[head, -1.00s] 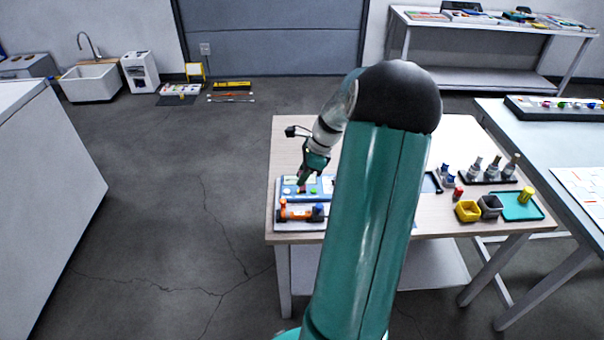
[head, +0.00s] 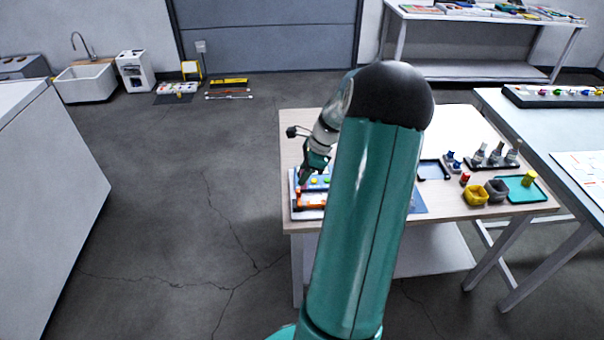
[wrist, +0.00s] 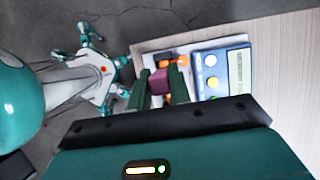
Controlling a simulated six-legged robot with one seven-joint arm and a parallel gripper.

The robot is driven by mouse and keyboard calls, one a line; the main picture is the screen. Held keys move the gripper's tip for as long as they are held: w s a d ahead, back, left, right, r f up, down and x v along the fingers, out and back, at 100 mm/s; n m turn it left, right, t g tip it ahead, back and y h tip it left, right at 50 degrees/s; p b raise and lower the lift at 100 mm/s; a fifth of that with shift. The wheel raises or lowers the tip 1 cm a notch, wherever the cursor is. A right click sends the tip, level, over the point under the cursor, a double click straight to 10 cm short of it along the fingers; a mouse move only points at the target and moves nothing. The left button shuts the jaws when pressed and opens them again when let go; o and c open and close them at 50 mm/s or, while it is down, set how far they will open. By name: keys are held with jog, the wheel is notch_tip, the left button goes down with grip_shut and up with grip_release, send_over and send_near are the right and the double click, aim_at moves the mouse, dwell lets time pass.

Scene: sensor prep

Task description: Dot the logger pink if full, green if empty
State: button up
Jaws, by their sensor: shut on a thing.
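My gripper (wrist: 159,93) is shut on a small dull pink block (wrist: 158,82), seen between its two fingers in the wrist view. In the head view my gripper (head: 304,180) is low over the left end of the table. A blue panel (wrist: 221,87) with round coloured spots and a pale label lies beside the fingers; it is partly hidden in the head view (head: 326,179). An orange item (wrist: 176,54) lies next to it, and shows below my gripper in the head view (head: 312,198). I cannot tell which is the logger or its fill state.
A white board (head: 305,214) lies under these things. To the right on the table (head: 452,128) stand a yellow cup (head: 473,196), a grey cup (head: 496,190), a teal tray (head: 517,192) and a dark rack of bottles (head: 491,164). My arm hides the table's middle.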

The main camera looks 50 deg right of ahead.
aim_at(305, 188)
jog(key=shift+s+d+f, duration=0.1)
jog(key=shift+d+f, duration=0.05)
jog(key=shift+f, duration=1.85)
jog(key=shift+f, duration=1.05)
dwell(1.7)
jog(key=shift+r, duration=4.05)
